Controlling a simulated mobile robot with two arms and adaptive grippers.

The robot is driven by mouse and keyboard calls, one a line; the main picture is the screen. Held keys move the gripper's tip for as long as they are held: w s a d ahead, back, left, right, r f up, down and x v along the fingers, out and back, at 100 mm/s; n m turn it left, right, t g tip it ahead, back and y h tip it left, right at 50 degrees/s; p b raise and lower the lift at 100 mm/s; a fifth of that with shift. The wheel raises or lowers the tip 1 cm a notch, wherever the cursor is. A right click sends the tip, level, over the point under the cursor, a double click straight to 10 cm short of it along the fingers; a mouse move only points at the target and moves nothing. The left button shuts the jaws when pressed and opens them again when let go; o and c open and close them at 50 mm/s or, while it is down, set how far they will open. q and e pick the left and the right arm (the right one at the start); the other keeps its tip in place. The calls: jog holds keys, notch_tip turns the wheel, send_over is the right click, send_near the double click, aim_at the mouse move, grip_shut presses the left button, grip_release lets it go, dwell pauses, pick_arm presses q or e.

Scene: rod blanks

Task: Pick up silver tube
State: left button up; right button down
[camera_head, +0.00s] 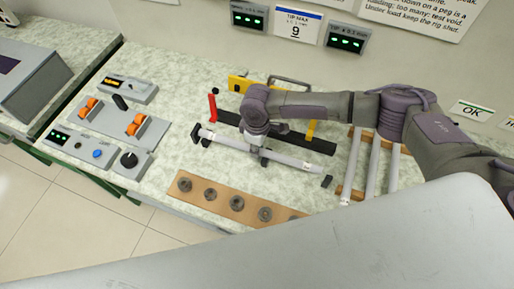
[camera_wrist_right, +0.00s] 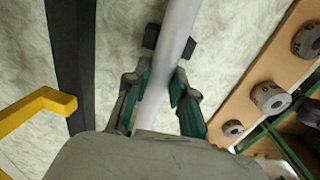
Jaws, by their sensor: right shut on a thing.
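The silver tube (camera_head: 292,161) lies slantwise over the speckled bench top, with a small black block near each end. My right gripper (camera_head: 262,153) reaches it from above, near its middle. In the right wrist view the gripper's green-lined fingers (camera_wrist_right: 158,98) are shut around the tube (camera_wrist_right: 173,40), one on each side. A black block (camera_wrist_right: 153,37) shows behind the tube there. I cannot tell whether the tube still rests on the blocks. My left gripper is not in view.
A black bar (camera_head: 318,145) with red and yellow uprights lies just behind the tube. A wooden rack (camera_head: 346,194) with more tubes is to the right. A brown board (camera_head: 222,203) with several grey rings lies in front. Switch panels (camera_head: 122,127) stand at left.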

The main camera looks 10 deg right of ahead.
jog(key=shift+r, duration=0.4)
jog(key=r, duration=0.1)
jog(key=r+b, duration=0.1)
jog(key=r, duration=0.1)
jog(key=shift+s+d+r, duration=0.15)
jog(key=shift+s+d, duration=0.05)
jog(key=shift+s, duration=0.15)
jog(key=s+d+r+b, duration=0.1)
jog(key=s+d+r, duration=0.4)
jog(key=s, duration=0.4)
jog(key=shift+s+r+b, duration=0.3)
jog(key=shift+r, duration=0.55)
